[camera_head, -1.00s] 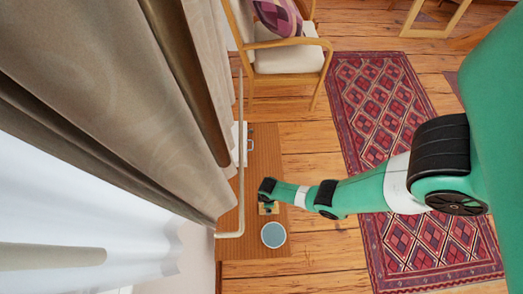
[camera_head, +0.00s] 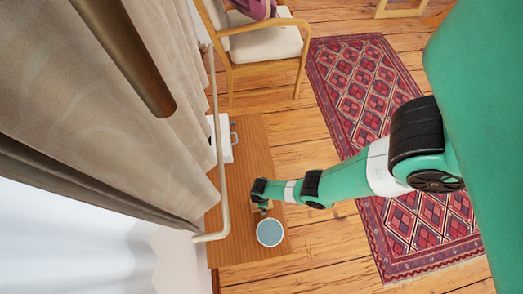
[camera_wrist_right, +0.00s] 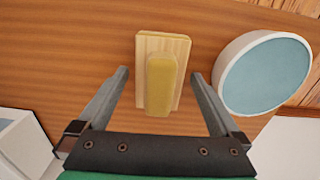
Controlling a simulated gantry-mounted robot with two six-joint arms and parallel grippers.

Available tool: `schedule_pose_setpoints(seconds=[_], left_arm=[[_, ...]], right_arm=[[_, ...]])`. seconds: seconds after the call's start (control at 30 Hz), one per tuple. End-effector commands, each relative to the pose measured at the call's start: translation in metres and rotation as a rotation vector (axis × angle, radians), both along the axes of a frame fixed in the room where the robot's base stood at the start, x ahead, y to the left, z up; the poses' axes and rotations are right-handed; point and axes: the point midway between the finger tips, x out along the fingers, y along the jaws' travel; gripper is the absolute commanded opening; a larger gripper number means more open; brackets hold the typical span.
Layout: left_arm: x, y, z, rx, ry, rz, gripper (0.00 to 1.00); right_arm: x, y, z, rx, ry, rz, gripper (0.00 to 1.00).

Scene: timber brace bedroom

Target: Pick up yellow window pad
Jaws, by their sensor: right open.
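The yellow window pad shows in the right wrist view (camera_wrist_right: 161,82) as a pale wooden plate with a yellow block on top, lying on the brown wooden bench top (camera_wrist_right: 60,70). My right gripper (camera_wrist_right: 158,80) is open, with one finger on each side of the pad, apart from it. In the head view my right gripper (camera_head: 259,203) is over the bench (camera_head: 243,165), and the pad is mostly hidden beneath it. My left gripper is not in view.
A white round container with blue contents (camera_head: 270,232) stands close beside the pad; it also shows in the right wrist view (camera_wrist_right: 266,74). A white box with a handle (camera_head: 222,138) is farther along the bench. A pale rail (camera_head: 219,150) and curtains (camera_head: 110,110) run along the left.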

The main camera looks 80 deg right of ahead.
Motion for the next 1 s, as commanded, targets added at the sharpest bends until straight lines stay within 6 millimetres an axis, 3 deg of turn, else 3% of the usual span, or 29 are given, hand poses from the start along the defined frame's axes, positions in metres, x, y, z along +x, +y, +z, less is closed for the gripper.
schedule_pose_setpoints(seconds=[0.2,0.23,0.6,0.7,1.0], left_arm=[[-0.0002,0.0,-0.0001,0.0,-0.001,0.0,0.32],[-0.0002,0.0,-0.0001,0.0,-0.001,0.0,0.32],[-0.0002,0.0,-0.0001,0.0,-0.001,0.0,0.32],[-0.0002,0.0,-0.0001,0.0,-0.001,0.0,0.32],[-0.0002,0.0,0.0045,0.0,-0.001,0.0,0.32]], right_arm=[[0.0006,0.0,-0.0006,-0.001,-0.001,0.0,1.0],[0.0006,0.0,-0.0006,-0.001,-0.001,0.0,0.96],[0.0004,-0.0001,-0.0006,0.0,-0.001,0.0,0.3],[0.0005,-0.0001,-0.0006,-0.001,-0.001,0.0,0.16],[0.0005,-0.0001,0.0047,-0.001,-0.001,0.0,0.16]])
